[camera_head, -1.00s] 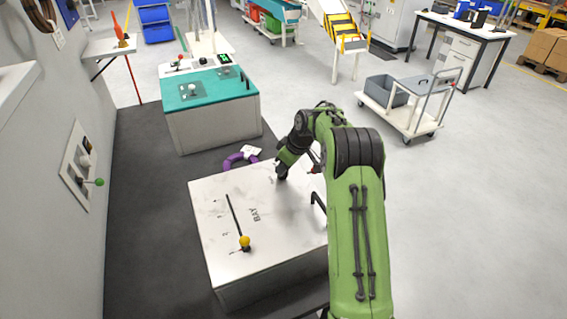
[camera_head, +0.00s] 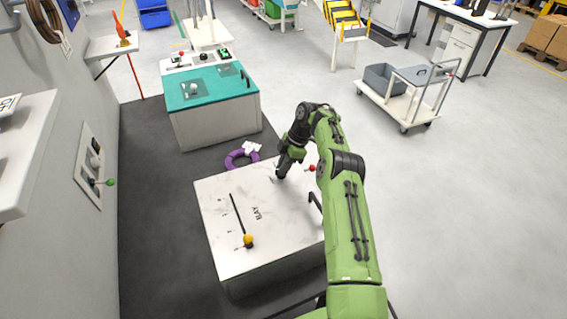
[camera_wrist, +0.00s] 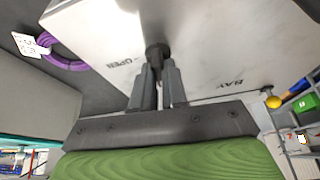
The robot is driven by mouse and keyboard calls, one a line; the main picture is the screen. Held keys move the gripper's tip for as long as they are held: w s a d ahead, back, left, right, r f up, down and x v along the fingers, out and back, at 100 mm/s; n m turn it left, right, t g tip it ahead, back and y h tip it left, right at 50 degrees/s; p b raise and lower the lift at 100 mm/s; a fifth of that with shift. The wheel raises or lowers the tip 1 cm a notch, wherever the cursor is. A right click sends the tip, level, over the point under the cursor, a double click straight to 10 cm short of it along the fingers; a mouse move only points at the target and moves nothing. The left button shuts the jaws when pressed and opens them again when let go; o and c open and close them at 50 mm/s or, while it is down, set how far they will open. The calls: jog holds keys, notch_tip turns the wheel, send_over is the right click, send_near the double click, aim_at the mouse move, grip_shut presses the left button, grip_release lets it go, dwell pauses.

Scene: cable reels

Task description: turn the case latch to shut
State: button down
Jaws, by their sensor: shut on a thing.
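The case (camera_head: 225,215) is a white-topped box marked BAY, below the centre of the head view. Its pale top also fills much of the wrist view (camera_wrist: 215,45). The latch (camera_wrist: 156,52) is a small dark knob on that top, close to the word OPEN. My gripper (camera_wrist: 160,80) is shut on it, one finger on each side. In the head view my gripper (camera_head: 281,173) is at the far right part of the case top, and the latch is hidden there. The latch's exact angle is hard to tell.
A yellow-knobbed lever (camera_head: 248,240) stands in a slot on the case top. A purple ring (camera_head: 240,160) with a white tag lies behind the case. A teal-topped box (camera_head: 212,92) stands farther back. A wall panel with a green knob (camera_head: 109,182) is at left.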

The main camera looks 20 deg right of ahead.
jog(key=shift+s+f+n+g, duration=0.1)
jog(key=shift+f+n+g, duration=0.25)
jog(key=shift+n, duration=0.45)
jog(key=c, duration=1.2)
grip_release()
jog(key=shift+o, duration=0.2)
jog(key=shift+r, duration=0.1)
notch_tip(320, 180, up, 10)
jog(key=p, duration=0.6)
jog(key=shift+a, duration=0.1)
